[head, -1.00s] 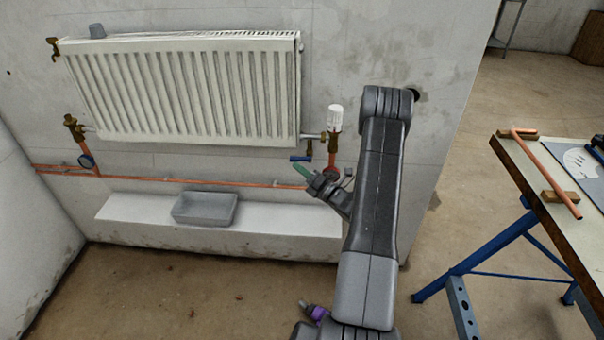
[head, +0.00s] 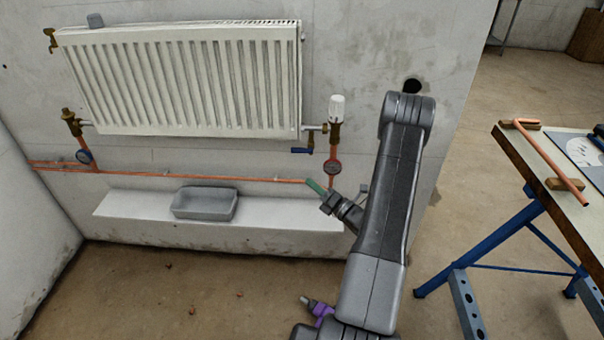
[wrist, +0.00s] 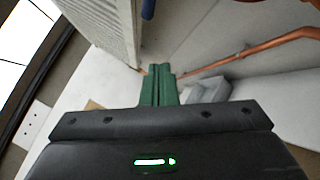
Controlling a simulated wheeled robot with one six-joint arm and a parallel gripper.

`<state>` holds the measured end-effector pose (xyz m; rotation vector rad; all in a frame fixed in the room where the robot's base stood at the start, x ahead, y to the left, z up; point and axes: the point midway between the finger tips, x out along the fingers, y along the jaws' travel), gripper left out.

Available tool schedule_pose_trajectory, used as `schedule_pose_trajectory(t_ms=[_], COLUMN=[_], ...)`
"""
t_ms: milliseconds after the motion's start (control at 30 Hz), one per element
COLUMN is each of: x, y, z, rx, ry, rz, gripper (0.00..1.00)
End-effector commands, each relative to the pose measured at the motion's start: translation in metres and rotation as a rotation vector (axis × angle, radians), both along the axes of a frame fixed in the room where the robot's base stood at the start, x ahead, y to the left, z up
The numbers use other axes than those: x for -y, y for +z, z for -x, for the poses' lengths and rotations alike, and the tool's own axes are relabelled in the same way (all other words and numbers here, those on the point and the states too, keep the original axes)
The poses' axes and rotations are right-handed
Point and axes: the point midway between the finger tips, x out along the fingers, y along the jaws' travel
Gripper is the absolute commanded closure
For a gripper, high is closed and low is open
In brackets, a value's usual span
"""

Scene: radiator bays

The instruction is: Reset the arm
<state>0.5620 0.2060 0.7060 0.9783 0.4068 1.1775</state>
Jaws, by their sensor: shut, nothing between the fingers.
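My gripper (head: 317,188) shows green fingertips in the head view, beside the copper pipe line below the radiator's right end. In the wrist view its two green fingers (wrist: 158,86) lie together, shut with nothing between them. My arm rises in front of the wall at the right of the radiator. The white radiator (head: 185,80) hangs on the wall, and its edge shows in the wrist view (wrist: 105,25).
A white-headed valve (head: 337,108) with a blue lever (head: 302,150) and a gauge (head: 334,167) stands near my gripper. A grey tray (head: 205,204) sits on the white ledge (head: 130,208). A workbench (head: 545,180) with a bent copper pipe (head: 548,158) stands right.

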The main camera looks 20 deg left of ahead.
Motion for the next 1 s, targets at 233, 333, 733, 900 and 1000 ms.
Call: schedule_pose_trajectory(t_ms=[233,333,733,900,1000], x=[0.031,0.035,0.035,0.023,0.008], y=[-0.015,-0.017,-0.017,-0.011,-0.003], z=[0.015,0.018,0.018,0.012,0.006], rx=[-0.002,-0.001,0.0,0.001,0.003], ry=[0.0,0.002,0.003,0.004,0.006], rz=[0.0,-0.001,0.001,0.001,0.001], gripper=[1.0,1.0,1.0,1.0,1.0])
